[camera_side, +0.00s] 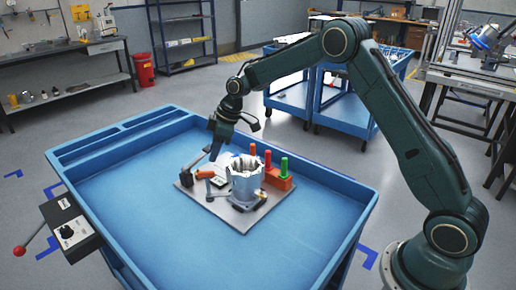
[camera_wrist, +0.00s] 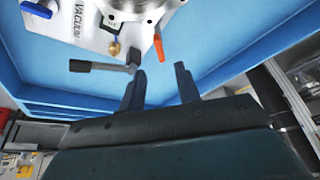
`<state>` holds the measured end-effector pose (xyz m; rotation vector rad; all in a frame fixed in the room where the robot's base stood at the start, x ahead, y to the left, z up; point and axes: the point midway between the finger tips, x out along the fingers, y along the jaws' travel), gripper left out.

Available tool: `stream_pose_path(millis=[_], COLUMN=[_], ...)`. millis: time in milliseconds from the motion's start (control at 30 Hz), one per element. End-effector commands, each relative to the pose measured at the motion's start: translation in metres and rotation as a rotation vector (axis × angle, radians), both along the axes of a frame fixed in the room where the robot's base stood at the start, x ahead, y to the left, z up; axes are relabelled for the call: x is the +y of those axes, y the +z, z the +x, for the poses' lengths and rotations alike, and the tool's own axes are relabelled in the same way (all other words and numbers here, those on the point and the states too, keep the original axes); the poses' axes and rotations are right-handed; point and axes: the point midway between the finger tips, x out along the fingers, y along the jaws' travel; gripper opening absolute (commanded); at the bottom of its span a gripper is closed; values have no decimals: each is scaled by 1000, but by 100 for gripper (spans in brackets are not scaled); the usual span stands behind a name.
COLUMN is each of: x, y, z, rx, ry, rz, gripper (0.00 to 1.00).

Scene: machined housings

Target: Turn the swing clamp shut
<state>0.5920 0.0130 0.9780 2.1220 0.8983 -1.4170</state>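A silver machined housing (camera_side: 245,178) stands upright on a grey plate (camera_side: 232,215) in the side view; part of it shows at the top of the wrist view (camera_wrist: 140,8). A dark grey lever (camera_wrist: 100,66) with a black end lies left of my gripper in the wrist view; it may be the swing clamp. An orange handle (camera_wrist: 158,46) points toward my gripper beside the housing, and also shows in the side view (camera_side: 205,174). My gripper (camera_wrist: 160,70) is open, with nothing between its fingers. In the side view my gripper (camera_side: 213,154) hangs above the plate's back left part.
A blue handle (camera_wrist: 36,9) shows at the wrist view's top left. The blue tray (camera_side: 110,195) has raised walls and free floor around the plate. A control box (camera_side: 68,229) hangs outside its left wall.

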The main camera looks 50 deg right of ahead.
Motion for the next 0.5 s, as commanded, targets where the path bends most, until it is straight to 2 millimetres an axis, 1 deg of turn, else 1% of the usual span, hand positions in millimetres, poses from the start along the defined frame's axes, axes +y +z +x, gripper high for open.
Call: stream_pose_path(millis=[33, 200, 400, 500], x=[-3, -10, -17, -18], y=[9, 35, 54, 59], z=[-2, -10, -15, -17], rx=[-2, -2, -2, 0], ry=[-1, 0, -2, 0], rz=[-1, -1, 0, 0], gripper=[33, 33, 33, 33])
